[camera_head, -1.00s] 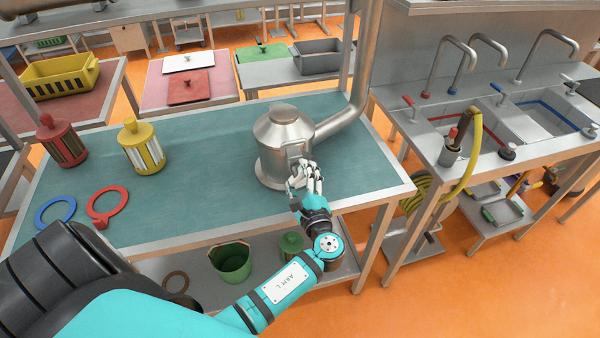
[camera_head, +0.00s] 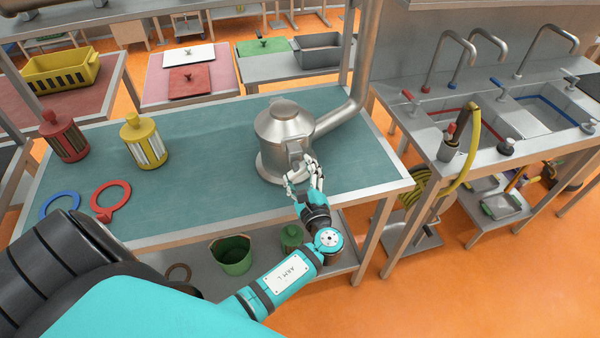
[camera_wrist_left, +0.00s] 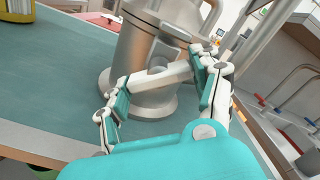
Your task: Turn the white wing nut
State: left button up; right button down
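A silver metal machine (camera_head: 284,130) with a lid and a side pipe stands on the teal-topped table (camera_head: 215,190). My left gripper (camera_head: 304,174) is at the front of its base, by an upright metal bracket. In the left wrist view the machine (camera_wrist_left: 145,50) rises just beyond my left gripper (camera_wrist_left: 160,98). Its fingers are spread apart, with one at the left and others at the right. A pale bar lies between them; I cannot tell whether it is the white wing nut or a finger part. No wing nut is clearly seen. My right gripper is out of view.
A red canister (camera_head: 66,140) and a yellow canister (camera_head: 144,143) stand at the table's left. A blue ring (camera_head: 45,207) and a red ring (camera_head: 97,208) lie in front of them. A green bucket (camera_head: 232,256) is on the lower shelf. The table's middle is clear.

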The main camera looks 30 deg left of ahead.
pick_arm(q)
jog(key=o, duration=0.4)
jog(key=shift+d+f, duration=0.1)
jog(key=shift+f, duration=0.15)
jog(key=shift+o, duration=0.3)
jog(key=shift+r, duration=0.15)
jog(key=shift+s, duration=0.1)
jog(key=v, duration=1.2)
